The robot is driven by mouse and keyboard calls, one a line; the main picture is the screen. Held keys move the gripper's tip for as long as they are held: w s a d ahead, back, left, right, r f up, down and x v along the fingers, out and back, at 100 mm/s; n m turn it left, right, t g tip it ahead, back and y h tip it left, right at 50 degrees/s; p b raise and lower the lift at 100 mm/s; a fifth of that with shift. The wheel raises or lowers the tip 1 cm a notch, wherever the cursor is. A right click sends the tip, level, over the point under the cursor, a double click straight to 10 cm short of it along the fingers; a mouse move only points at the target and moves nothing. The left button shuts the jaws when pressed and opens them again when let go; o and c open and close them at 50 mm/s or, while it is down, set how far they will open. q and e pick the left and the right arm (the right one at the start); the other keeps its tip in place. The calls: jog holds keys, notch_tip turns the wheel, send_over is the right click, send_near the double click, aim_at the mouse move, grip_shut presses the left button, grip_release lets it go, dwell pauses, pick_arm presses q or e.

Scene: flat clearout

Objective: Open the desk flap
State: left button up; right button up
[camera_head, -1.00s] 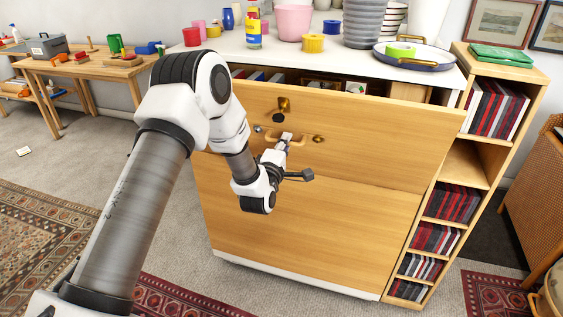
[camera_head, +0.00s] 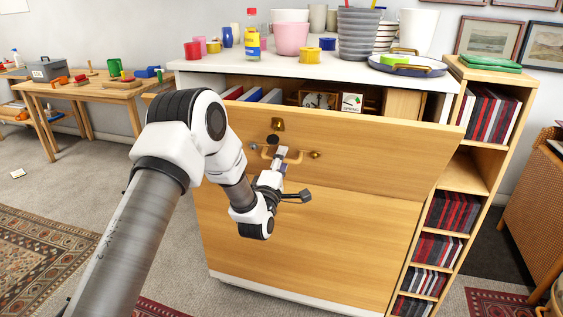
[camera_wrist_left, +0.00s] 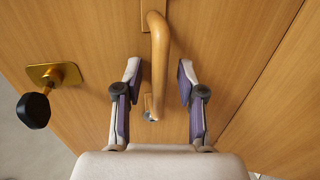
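The wooden desk flap (camera_head: 360,150) is the upper front panel of the cabinet. It leans outward at its top edge, with a gap behind it. Its wooden bar handle (camera_head: 295,156) is in the middle; in the left wrist view the handle (camera_wrist_left: 160,50) runs upright between my fingers. My left gripper (camera_head: 281,155) is at the handle. In the left wrist view the left gripper (camera_wrist_left: 157,80) is open, a finger on each side of the handle with gaps showing. A dark knob on a brass plate (camera_wrist_left: 45,75) is left of it. My right gripper is not in view.
Books and small boxes (camera_head: 320,99) show in the compartment behind the flap. Cups, pots and a pan (camera_head: 408,63) stand on the white top (camera_head: 215,65). A bookshelf (camera_head: 455,170) adjoins on the right; a workbench (camera_head: 90,92) stands at left.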

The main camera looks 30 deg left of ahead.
pick_arm(q)
jog(key=v, duration=1.2)
